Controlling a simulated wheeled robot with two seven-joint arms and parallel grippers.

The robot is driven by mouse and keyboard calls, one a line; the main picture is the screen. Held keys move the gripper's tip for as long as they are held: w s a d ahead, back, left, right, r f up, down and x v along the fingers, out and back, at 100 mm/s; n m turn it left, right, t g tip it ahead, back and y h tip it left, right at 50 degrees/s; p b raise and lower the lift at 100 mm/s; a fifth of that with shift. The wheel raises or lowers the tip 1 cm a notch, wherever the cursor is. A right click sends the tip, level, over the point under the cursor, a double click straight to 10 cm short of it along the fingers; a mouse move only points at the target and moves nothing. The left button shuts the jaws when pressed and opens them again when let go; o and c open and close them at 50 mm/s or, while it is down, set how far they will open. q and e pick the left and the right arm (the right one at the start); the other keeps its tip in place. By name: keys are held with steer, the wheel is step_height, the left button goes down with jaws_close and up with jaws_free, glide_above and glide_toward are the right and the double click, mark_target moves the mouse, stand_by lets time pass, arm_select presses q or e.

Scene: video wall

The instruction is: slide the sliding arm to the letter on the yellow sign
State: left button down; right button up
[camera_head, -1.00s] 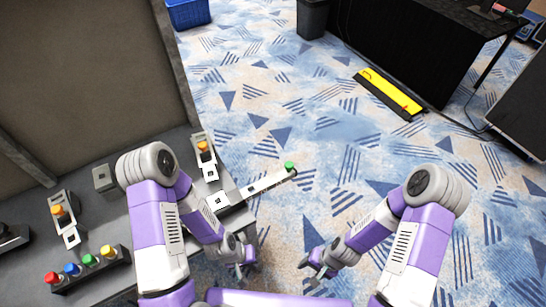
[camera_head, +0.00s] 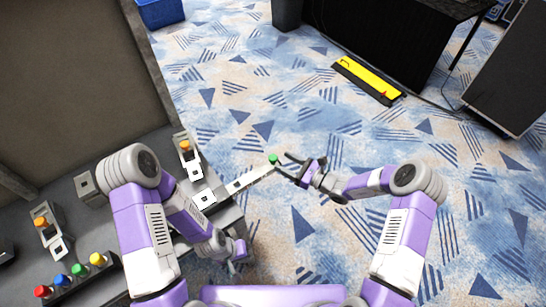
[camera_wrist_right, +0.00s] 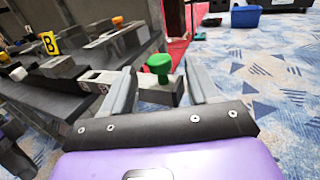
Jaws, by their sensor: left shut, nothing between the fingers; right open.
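The sliding arm (camera_head: 247,181) is a pale bar with a green knob (camera_head: 273,159) at its outer end. It sticks out past the grey desk's edge over the floor. My right gripper (camera_head: 284,166) is open at the knob. In the right wrist view the green knob (camera_wrist_right: 158,64) shows between the two spread fingers, with no clear grip on it. A yellow sign (camera_wrist_right: 48,43) with a black letter B stands on the desk in that view. My left gripper (camera_head: 238,256) is shut and empty by the desk's near edge.
The grey desk (camera_head: 110,219) carries a button box (camera_head: 78,277) with several coloured knobs and two orange-knobbed units (camera_head: 185,147). A tall brown panel (camera_head: 75,80) stands behind. Carpet (camera_head: 330,235) right of the desk is clear. A yellow-and-black strip (camera_head: 368,78) lies farther off.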

mark_target(272, 157)
steer(key=x, duration=0.5)
steer(key=shift+w+a+b, duration=0.1)
steer(key=shift+a+b, duration=0.25)
steer(key=shift+a, duration=0.05)
jaws_close()
